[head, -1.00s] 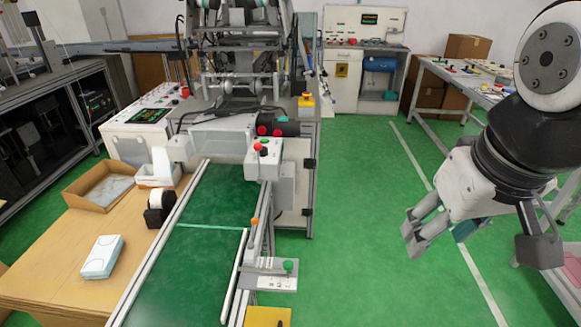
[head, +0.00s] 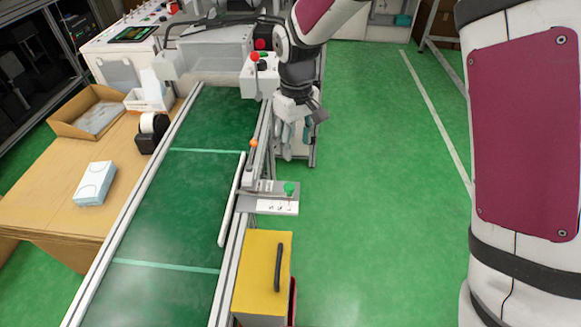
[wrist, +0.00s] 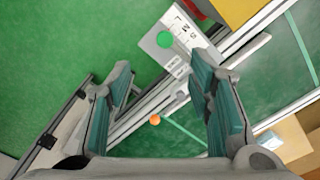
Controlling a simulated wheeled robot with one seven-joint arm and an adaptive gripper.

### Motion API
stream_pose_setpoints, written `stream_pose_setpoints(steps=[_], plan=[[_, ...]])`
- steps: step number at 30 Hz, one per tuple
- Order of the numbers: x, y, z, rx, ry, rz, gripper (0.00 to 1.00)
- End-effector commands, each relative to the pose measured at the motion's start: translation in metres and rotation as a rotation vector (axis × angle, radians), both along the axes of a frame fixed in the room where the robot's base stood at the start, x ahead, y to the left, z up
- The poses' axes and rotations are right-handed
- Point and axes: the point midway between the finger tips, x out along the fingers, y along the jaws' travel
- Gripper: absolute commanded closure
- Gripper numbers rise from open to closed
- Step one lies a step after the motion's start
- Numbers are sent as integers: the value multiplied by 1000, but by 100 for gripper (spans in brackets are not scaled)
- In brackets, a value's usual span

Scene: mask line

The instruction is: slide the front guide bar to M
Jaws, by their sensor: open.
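The front guide bar (head: 232,200) is a long white bar lying along the right edge of the green belt. It also shows in the wrist view (wrist: 250,50). Its bracket carries a green knob (head: 289,188) over a pale scale plate (head: 262,206) on the belt's right side. In the wrist view the plate (wrist: 160,35) shows the letters L, M and S, with the green knob (wrist: 174,62) beside them. I cannot tell exactly which letter it lines up with. My gripper (head: 287,155) points down beyond the knob, apart from it. It is open (wrist: 160,75) and empty.
An orange knob (head: 253,143) stands on the rail farther back, close left of my gripper. A yellow-topped box (head: 262,270) stands nearer, in front of the plate. A machine housing with a red button (head: 255,57) is behind. Open green floor lies right.

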Motion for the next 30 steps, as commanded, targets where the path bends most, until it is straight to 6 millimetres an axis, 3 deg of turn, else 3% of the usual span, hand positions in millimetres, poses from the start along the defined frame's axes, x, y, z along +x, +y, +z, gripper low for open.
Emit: stream_pose_setpoints(steps=[2,6,11,24,30], plan=[[5,9,-19,0,13,21,52],[7,16,-31,1,19,36,52],[7,16,-46,-1,21,37,52],[6,15,-129,-1,22,35,52],[7,15,-156,0,21,35,52]])
